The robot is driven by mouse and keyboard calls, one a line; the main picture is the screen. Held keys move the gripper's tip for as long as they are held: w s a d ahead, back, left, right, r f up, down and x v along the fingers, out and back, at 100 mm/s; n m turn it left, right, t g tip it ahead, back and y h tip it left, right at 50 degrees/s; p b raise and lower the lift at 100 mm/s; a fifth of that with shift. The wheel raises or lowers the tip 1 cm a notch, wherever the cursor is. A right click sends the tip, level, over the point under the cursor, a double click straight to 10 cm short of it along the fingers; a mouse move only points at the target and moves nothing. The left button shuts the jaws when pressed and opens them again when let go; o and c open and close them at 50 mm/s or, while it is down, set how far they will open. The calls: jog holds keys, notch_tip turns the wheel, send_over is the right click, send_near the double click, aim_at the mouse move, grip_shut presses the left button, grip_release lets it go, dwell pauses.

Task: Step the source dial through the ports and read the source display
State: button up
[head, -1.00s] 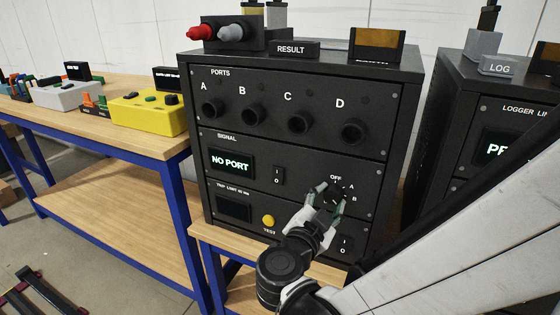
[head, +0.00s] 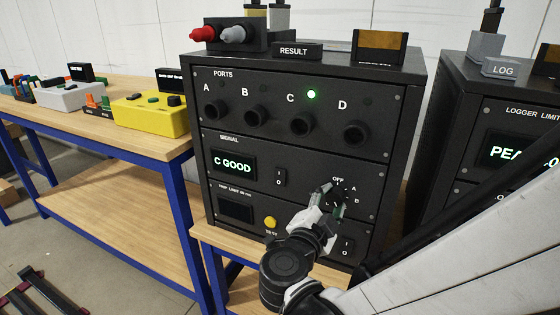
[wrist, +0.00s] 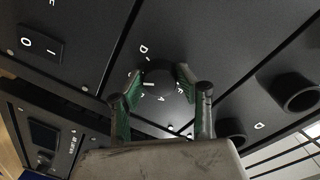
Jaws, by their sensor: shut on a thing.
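The source dial (wrist: 160,80) is a round black knob on the signal panel, with OFF, A and B marks showing beside it in the head view. My gripper (head: 328,198) is shut on the dial; in the wrist view its green-padded fingers (wrist: 153,90) stand on either side of the knob. The gripper partly hides the dial and its lower marks. The source display (head: 233,165) reads "C GOOD" in green letters. Ports A, B, C and D (head: 355,133) run along the upper panel. A green lamp (head: 311,94) is lit above port C.
A rocker switch (head: 280,177), a dark trip limit display (head: 236,207) and a yellow test button (head: 270,222) are on the same rack. Another switch (head: 346,246) sits below the dial. A logger rack (head: 505,110) stands at right. A yellow box (head: 150,115) is on the left bench.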

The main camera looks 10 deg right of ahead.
jog(key=o, duration=1.1)
jog(key=shift+o, duration=0.2)
jog(key=v, duration=1.2)
